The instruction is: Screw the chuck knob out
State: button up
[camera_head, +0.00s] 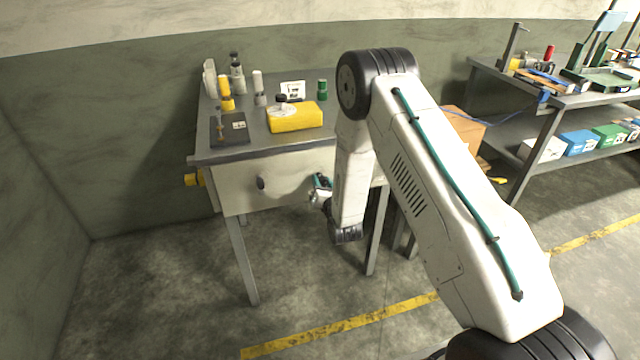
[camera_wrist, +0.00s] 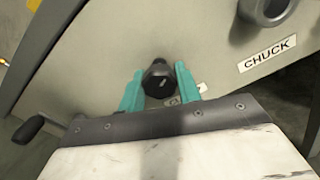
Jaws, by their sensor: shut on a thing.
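My gripper (camera_head: 320,183) is at the pale front panel (camera_head: 285,170) of the bench, partly covered by my own arm. In the wrist view its teal fingers (camera_wrist: 160,88) are shut on a dark round knob (camera_wrist: 158,80), one finger on each side. A white label (camera_wrist: 186,97) beside this knob is mostly hidden by a finger. Another dark knob (camera_wrist: 265,10) is at the upper right, cut by the picture edge. The label reading CHUCK (camera_wrist: 267,53) is just below that upper-right knob, apart from the gripped one.
A dark handle on a rod (camera_wrist: 30,128) sticks out at the left of the wrist view. A dark knob (camera_head: 261,184) shows on the panel left of my gripper. The benchtop holds a yellow box (camera_head: 295,120) and several bottles. A shelf bench (camera_head: 545,120) stands at right.

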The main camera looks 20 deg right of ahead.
jog(key=shift+w+r, duration=0.1)
dwell(0.4)
jog(key=o, duration=1)
jog(key=shift+a, duration=0.1)
jog(key=shift+c, duration=0.2)
jog(key=s, duration=0.7)
jog(key=shift+s, duration=0.4)
